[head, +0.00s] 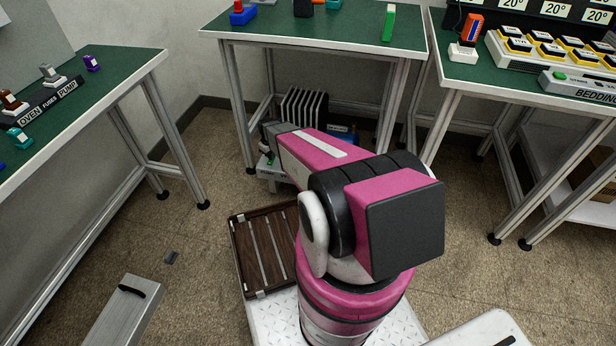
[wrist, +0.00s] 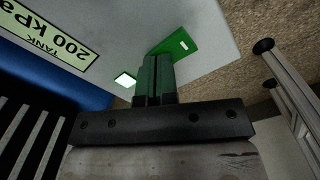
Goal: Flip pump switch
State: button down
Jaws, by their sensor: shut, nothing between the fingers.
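In the wrist view my gripper (wrist: 153,58) is shut and empty, with its two dark fingers side by side. A green switch (wrist: 183,44) with a small white mark sits on a grey panel (wrist: 210,22), at the fingertips and to their right. The fingertips overlap its near edge in the picture; I cannot tell whether they touch it. A small lit pale-green square (wrist: 125,79) is left of the fingers. In the head view my arm reaches low toward the equipment under the middle table, and my fingers cannot be made out.
A label (wrist: 45,38) reads "200 kPa TANK", upside down. A blue part (wrist: 62,72) and dark fins (wrist: 25,130) are at left. In the head view a finned heater (head: 303,106) stands under the middle table (head: 320,32). Table legs (wrist: 290,95) are at right.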

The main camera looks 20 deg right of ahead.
jog(key=shift+f, duration=0.15)
jog(key=shift+r, duration=3.55)
